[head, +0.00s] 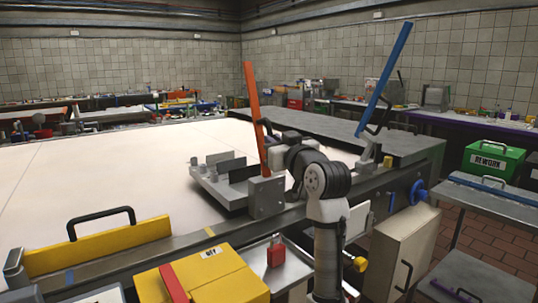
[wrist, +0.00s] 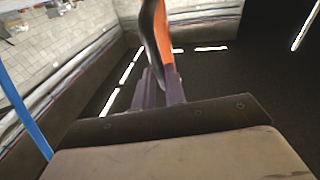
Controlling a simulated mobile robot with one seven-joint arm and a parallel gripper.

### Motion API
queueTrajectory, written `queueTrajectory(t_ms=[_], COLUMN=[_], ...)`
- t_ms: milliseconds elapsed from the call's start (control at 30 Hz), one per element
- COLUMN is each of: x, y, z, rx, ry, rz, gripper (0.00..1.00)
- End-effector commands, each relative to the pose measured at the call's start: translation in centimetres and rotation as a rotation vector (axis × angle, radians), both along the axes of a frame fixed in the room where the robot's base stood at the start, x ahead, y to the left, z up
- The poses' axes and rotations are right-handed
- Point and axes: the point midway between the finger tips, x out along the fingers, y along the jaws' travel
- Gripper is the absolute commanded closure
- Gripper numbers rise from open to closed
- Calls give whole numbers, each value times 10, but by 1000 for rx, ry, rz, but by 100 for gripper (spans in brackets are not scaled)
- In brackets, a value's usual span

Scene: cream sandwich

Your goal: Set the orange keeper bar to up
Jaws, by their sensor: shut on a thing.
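The orange keeper bar (head: 253,98) stands nearly upright in the head view, its top leaning slightly left, its foot at a grey metal block (head: 266,197). In the wrist view the bar (wrist: 180,62) rises past my fingertips, with its black handle (wrist: 155,42) beside it. My gripper (head: 271,140) is at the bar's right side, at the handle. The wrist view shows my fingers (wrist: 161,92) shut on the handle; the exact contact is partly hidden.
A blue bar (head: 388,70) with a black handle leans right, farther along the edge. A grey tray (head: 208,184) lies left of the orange bar. A yellow bar (head: 100,246) and a yellow box (head: 205,275) are in front. The wide pale surface (head: 110,165) is clear.

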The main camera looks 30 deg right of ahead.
Motion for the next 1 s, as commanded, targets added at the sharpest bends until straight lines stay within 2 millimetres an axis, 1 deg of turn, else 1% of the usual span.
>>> queueTrajectory(t_ms=[33,300,500,700,1000], x=[-4,-20,-26,-29,-30], y=[-1,-3,-4,-5,-5], z=[-13,-22,-26,-27,-27], rx=[9,37,50,56,58], ry=[-42,-242,-339,-391,-407], rz=[1,1,1,0,0], gripper=[100,100,100,100,100])
